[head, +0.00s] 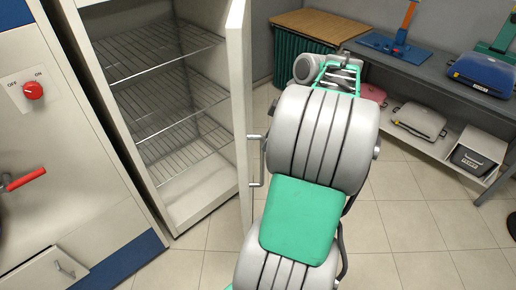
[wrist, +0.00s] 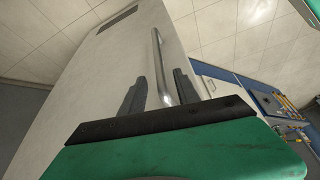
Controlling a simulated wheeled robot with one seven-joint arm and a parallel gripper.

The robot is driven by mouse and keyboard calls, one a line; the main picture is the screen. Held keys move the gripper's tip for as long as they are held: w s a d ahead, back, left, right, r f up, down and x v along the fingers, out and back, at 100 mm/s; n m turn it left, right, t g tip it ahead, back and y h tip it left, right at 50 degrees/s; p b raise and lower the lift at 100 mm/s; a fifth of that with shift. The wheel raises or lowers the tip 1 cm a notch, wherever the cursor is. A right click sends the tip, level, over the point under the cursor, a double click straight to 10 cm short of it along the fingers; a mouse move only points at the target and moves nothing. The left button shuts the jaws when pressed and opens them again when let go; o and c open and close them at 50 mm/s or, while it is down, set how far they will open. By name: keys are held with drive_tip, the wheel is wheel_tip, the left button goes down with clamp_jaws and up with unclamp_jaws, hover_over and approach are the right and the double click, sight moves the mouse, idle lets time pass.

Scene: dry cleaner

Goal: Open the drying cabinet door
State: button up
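The drying cabinet (head: 190,215) is at left centre in the head view, with wire shelves showing inside. Its white door (head: 238,110) stands wide open and is seen nearly edge-on. The door's metal bar handle (head: 256,163) sticks out to the right, beside my arm. In the wrist view the door's outer face (wrist: 115,75) fills the left and middle, with the handle (wrist: 161,65) running down between the dark fingers of my gripper (wrist: 159,93). The fingers are apart, with a visible gap on the handle's left. Contact with the handle cannot be told.
A white and blue machine with a red knob (head: 33,90) and a red lever (head: 24,180) stands at left. A grey shelf unit (head: 440,75) with several cases is at right.

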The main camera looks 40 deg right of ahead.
drive_tip(key=x, duration=0.7)
drive_tip(key=shift+w+a+f, duration=0.15)
drive_tip(key=shift+w, duration=0.15)
drive_tip(key=shift+c, duration=0.5)
clamp_jaws()
idle(0.5)
